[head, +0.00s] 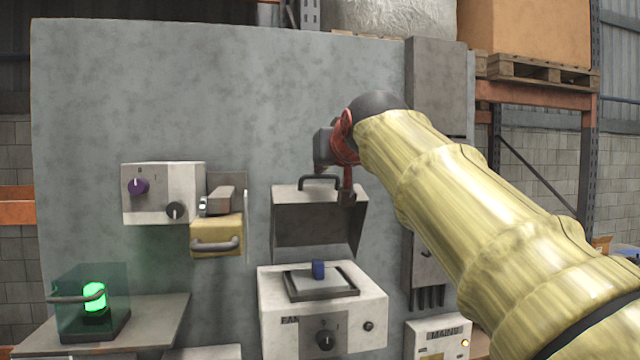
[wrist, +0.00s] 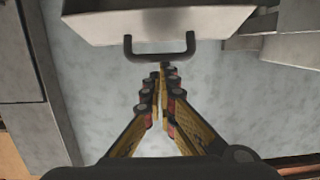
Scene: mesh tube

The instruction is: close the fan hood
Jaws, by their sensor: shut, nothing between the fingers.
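The fan hood (head: 316,222) is a grey lid standing raised above the white fan box (head: 272,312), which is marked FAN and has a dark knob on its front. A dark bar handle (head: 318,179) sits on the hood's upper edge. A blue switch (head: 318,270) shows on the box's uncovered top. My gripper (head: 347,194) is shut and empty, by the hood's upper right corner. In the wrist view the hood (wrist: 150,22) and its handle (wrist: 160,57) lie just beyond my closed fingertips (wrist: 163,70); I cannot tell whether they touch.
A white box with a purple knob (head: 138,187) and a yellow drawer-like part (head: 216,238) is left of the hood. A clear cover over a green lamp (head: 94,296) is at lower left. The mains box (head: 438,337) is at lower right. Grey wall lies behind.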

